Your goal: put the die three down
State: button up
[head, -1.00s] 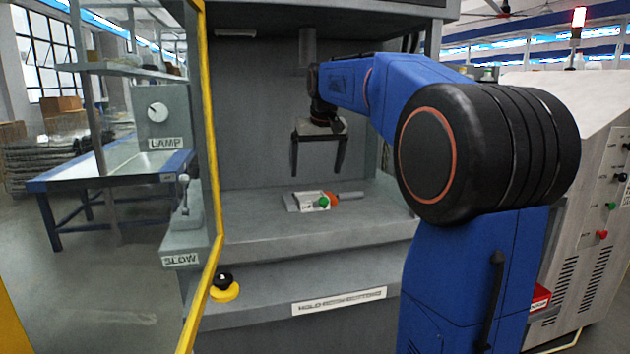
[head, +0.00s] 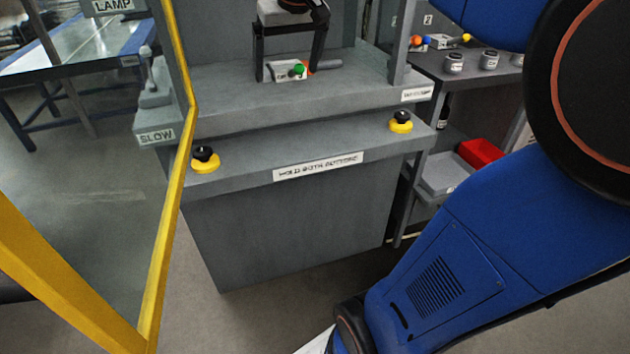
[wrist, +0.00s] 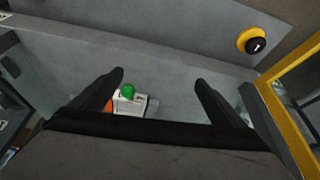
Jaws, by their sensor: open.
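A small pale block with a label too small to read (head: 286,73) lies on the grey press bed (head: 220,100). It has a green knob and an orange part with a grey handle; I cannot tell whether it is die three. My gripper (head: 288,78) is open above the bed, with its fingertips appearing on either side of the block in the head view. In the wrist view, my gripper (wrist: 159,76) is open with nothing held, and the block (wrist: 130,106) shows nearer the left finger, partly hidden by the gripper body.
Two yellow-based black buttons (head: 205,160) (head: 401,122) sit on the front ledge. A yellow post (head: 177,150) stands at left. At right, a shelf (head: 470,78) holds several small jars and another block with coloured knobs (head: 440,41). A red bin (head: 480,153) is below.

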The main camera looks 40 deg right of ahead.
jog(key=s+a+f+n, duration=0.1)
jog(key=s+a+f, duration=0.3)
jog(key=s+f, duration=0.6)
jog(key=s+a+f+n, duration=0.1)
jog(key=s+a+f, duration=0.3)
jog(key=s+f, duration=0.7)
jog(key=shift+s+a+y, duration=0.2)
jog(key=shift+s+y, duration=0.2)
jog(key=shift+s, duration=0.5)
